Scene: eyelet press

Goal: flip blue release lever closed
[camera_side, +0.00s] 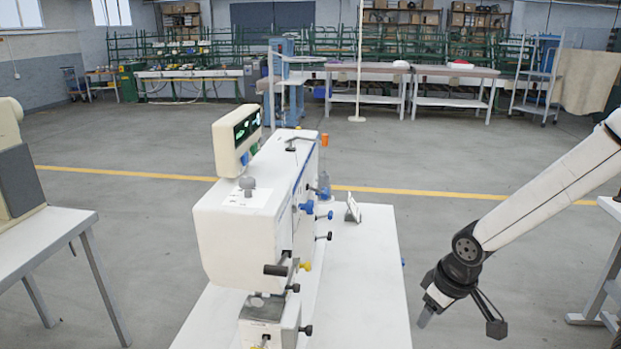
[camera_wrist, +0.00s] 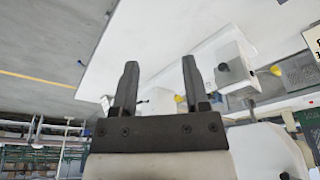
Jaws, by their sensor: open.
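The white eyelet press (camera_side: 235,232) stands on a white table in the side view. Several knobs and levers stick out of its right side. A blue-tipped lever (camera_side: 307,206) is among them, with another small blue tip (camera_side: 330,214) to its right. I cannot tell for sure which is the release lever, or its position. My gripper (camera_side: 460,322) is off the table's right edge, well apart from the press, pointing down. In the wrist view my gripper (camera_wrist: 158,75) shows two spread fingers with nothing between them. White parts of the press (camera_wrist: 232,68) show beyond the right finger.
The white table (camera_side: 365,290) has clear room right of the press. A small tilted plate (camera_side: 353,209) stands near its back. Open floor lies between the table and my gripper.

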